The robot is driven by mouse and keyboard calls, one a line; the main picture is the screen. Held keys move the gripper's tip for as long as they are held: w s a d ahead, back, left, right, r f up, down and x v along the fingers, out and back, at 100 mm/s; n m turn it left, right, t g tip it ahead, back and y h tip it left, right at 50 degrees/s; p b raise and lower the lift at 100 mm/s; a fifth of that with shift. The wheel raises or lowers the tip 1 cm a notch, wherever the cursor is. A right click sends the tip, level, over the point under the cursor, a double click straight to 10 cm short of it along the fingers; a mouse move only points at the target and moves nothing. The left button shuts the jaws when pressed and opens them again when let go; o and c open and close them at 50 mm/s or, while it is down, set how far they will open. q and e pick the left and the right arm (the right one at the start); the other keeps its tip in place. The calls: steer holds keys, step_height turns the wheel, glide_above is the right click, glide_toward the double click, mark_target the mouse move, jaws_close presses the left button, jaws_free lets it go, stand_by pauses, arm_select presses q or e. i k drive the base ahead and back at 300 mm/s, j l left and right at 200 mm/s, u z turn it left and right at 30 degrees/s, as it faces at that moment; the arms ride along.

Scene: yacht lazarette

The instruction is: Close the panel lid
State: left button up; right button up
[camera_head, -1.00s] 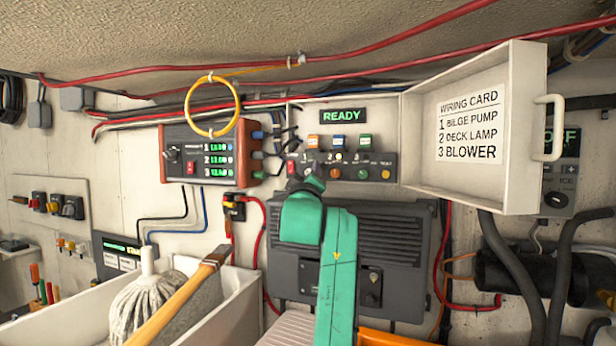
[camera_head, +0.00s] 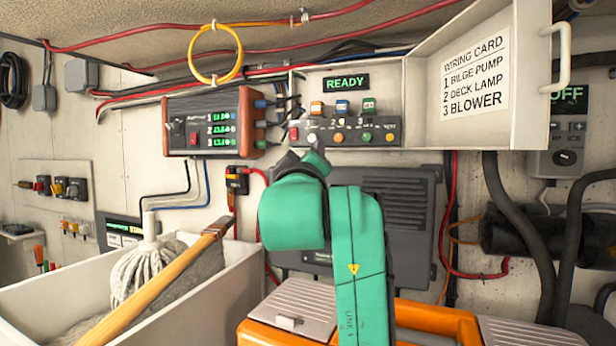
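The panel box (camera_head: 383,95) is mounted on the wall, with a lit READY display and a row of coloured switches and buttons inside. Its white lid (camera_head: 425,100) stands open to the right, swung outward. The lid's inner face carries a wiring card (camera_head: 475,75), and a white handle (camera_head: 562,58) is on its free edge. My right gripper (camera_head: 312,152) is at the end of the green arm, in front of the box's lower left part and well left of the lid handle. Its fingers are small, dark and partly hidden by the wrist. My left gripper is out of view.
A yellow cable loop (camera_head: 215,54) hangs left of the box, above an orange-ended meter unit (camera_head: 210,122). A white bin (camera_head: 235,290) with a mop stands lower left. Below are an orange case (camera_head: 415,318) and a dark louvred unit (camera_head: 410,205). Hoses run at right.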

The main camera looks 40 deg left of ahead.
mark_target(483, 81)
steer(key=k+l, duration=0.25)
steer(key=k, duration=0.2)
steer(key=k+l, duration=0.25)
steer(key=k, duration=0.25)
steer(key=k+l, duration=0.25)
steer(key=k, duration=0.2)
